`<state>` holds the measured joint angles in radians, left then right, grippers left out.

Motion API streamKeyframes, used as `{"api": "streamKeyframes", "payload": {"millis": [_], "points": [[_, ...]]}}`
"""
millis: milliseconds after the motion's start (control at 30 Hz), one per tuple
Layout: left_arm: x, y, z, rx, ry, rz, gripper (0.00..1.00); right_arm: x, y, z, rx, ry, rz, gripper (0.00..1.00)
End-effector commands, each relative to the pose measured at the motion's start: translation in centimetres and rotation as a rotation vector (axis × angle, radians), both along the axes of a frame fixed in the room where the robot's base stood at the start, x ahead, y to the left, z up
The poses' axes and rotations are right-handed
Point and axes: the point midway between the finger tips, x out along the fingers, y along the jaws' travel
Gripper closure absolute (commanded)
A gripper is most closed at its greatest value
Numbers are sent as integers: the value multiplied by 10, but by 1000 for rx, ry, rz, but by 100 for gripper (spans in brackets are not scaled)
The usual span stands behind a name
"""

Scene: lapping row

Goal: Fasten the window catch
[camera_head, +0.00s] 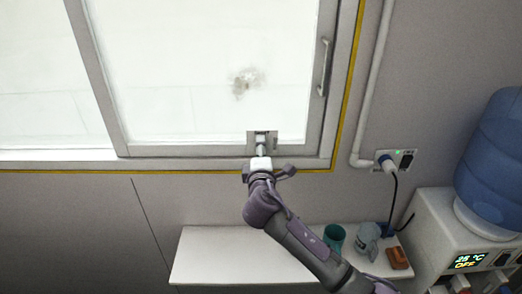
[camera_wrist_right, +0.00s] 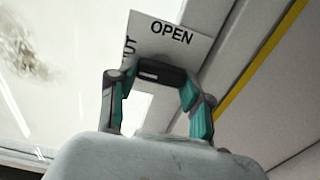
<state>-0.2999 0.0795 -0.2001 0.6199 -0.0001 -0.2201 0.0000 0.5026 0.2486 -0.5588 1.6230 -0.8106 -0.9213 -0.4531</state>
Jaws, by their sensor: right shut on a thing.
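The window catch (camera_head: 262,133) sits at the bottom edge of the sliding window frame, towards its lower right corner. In the right wrist view its dark knob (camera_wrist_right: 162,71) lies between the teal-lined fingers. A pale plate (camera_wrist_right: 172,36) behind it reads OPEN, with a second word partly hidden at its left edge. My right gripper (camera_head: 262,150) reaches up to the catch from below and is shut on it; it also shows in the right wrist view (camera_wrist_right: 160,92). The catch's exact position against the words is hard to tell. My left gripper is not in view.
A vertical handle (camera_head: 324,67) is on the window's right stile. Below, a white shelf (camera_head: 215,250) holds a teal cup (camera_head: 334,236), a grey mug (camera_head: 367,238) and a brown block (camera_head: 398,259). A plugged socket (camera_head: 396,160) and water dispenser (camera_head: 455,235) stand right.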

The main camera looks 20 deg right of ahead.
Motion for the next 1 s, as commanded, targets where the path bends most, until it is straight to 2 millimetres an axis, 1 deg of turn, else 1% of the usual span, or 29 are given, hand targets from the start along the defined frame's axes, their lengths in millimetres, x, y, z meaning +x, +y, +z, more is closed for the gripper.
{"api": "streamKeyframes", "payload": {"millis": [133, 167, 300, 533, 600, 700, 767, 867, 1000], "points": [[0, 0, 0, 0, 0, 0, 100, 0, 0, -1, -4, 2, 1, 85], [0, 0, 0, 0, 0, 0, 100, 0, 0, -1, -4, 2, 1, 49], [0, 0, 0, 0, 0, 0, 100, 0, 0, -1, -3, 2, 0, 26], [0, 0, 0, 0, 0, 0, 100, 0, 0, 0, -1, 1, 0, 25], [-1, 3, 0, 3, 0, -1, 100, 0, 0, 0, -1, 1, 0, 25], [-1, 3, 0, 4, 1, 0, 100, -5, 2, -1, 0, 1, 1, 25], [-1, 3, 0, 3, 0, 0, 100, -11, 4, -1, 1, 1, 2, 25], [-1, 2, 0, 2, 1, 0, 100, -28, 9, -2, 2, 2, 3, 25], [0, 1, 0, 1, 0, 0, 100, -58, 17, -1, 2, 2, 3, 25]]}}
